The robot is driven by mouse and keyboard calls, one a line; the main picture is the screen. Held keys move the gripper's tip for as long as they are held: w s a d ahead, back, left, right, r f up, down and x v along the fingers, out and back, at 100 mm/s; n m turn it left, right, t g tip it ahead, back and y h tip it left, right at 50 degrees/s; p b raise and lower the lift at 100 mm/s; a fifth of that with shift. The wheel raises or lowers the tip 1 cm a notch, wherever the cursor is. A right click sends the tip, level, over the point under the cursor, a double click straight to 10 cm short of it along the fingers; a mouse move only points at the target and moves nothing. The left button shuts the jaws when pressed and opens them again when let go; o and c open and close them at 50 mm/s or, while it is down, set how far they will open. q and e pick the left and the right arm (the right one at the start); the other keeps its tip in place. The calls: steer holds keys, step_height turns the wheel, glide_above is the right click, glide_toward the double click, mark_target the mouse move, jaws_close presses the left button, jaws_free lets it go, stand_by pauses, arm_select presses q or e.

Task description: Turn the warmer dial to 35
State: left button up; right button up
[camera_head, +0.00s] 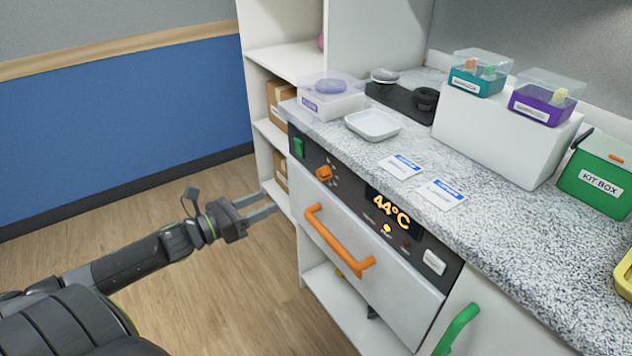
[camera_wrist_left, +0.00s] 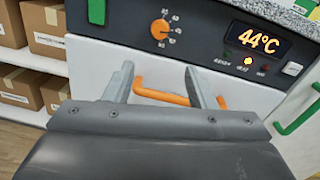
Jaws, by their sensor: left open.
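The warmer dial (camera_head: 323,173) is a small orange knob on the dark control panel of the white warmer drawer. It also shows in the left wrist view (camera_wrist_left: 160,29), with white scale marks and numbers around it; the numbers are too small to read surely. The display (camera_head: 391,211) reads 44°C in orange. My left gripper (camera_head: 272,205) is open and empty, in front of the drawer, below and to the left of the dial and apart from it. In the left wrist view its two fingers (camera_wrist_left: 158,82) point toward the panel below the dial. My right gripper is not in view.
An orange bar handle (camera_head: 335,245) sticks out below the panel. A green switch (camera_head: 298,146) is left of the dial, a white button (camera_head: 434,262) at the right. The speckled counter (camera_head: 470,150) above holds trays, cards and boxes. Shelves stand at the left; open floor lies before them.

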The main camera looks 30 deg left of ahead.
arm_select(q)
steer(key=shift+w+b, duration=0.5)
steer(key=shift+w, duration=0.2)
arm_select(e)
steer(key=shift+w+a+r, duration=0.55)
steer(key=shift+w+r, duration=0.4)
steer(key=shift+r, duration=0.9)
arm_select(q)
steer(key=p, duration=0.3)
glide_toward(320, 176)
steer(key=w, duration=0.3)
steer(key=x, duration=0.2)
steer(key=p+x, duration=0.1)
steer(key=x, duration=0.1)
steer(key=shift+w+d, duration=0.2)
steer(key=shift+d, duration=0.35)
steer(key=shift+w+d+f+p, duration=0.15)
steer(key=shift+w+d+p, duration=0.15)
steer(key=shift+w, duration=0.25)
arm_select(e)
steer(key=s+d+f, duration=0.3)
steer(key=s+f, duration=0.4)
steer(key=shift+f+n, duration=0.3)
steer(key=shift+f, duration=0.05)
arm_select(q)
steer(key=shift+c, duration=0.3)
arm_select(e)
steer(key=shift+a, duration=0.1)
